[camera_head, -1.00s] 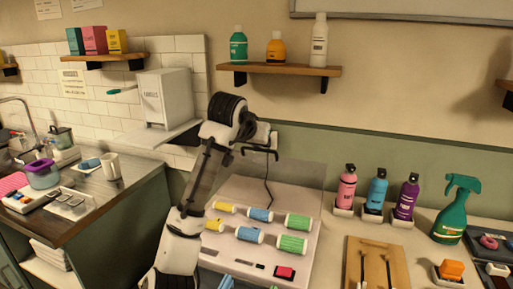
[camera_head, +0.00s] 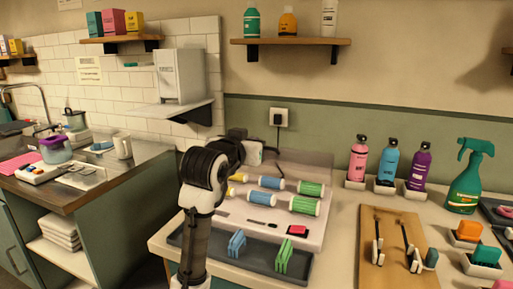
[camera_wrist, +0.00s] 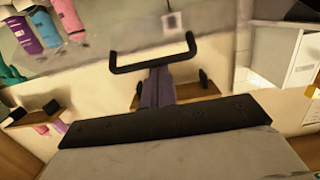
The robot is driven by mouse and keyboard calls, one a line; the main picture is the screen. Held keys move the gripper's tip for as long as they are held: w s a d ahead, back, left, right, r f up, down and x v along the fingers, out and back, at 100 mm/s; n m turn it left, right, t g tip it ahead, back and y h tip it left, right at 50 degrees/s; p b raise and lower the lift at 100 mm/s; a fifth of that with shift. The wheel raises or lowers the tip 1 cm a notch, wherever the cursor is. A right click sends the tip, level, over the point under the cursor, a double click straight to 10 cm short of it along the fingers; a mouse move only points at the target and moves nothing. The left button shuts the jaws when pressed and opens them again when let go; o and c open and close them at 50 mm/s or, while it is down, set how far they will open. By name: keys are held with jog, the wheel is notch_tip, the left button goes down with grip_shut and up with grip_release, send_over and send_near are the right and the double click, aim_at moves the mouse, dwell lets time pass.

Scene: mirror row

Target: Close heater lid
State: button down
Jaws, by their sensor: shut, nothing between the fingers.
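The heater (camera_head: 285,222) is a pale box on the counter, with rows of yellow, blue and green rollers (camera_head: 307,190) on its top and a red switch (camera_head: 297,231) at the front. Its lid (camera_head: 312,168) looks like the grey panel standing up behind the rollers, open. My gripper (camera_head: 266,150) is shut and empty near the lid's upper left part; whether it touches the lid cannot be told. My arm hides the heater's left side. In the wrist view, black gripper parts (camera_wrist: 153,63) show against the wall, and the lid is not recognisable.
A wall socket (camera_head: 279,117) is behind the heater. Pink, blue and purple bottles (camera_head: 388,167) stand to its right, beside a wooden board (camera_head: 397,245). A wall shelf (camera_head: 290,42) and white cabinet (camera_head: 180,75) are above.

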jog(key=s+a+f+t+h+b, duration=0.1)
jog(key=s+f+t+b, duration=0.3)
jog(key=f+b, duration=0.4)
jog(key=shift+b+v, duration=0.85)
jog(key=shift+b, duration=0.3)
jog(key=shift+a, duration=0.1)
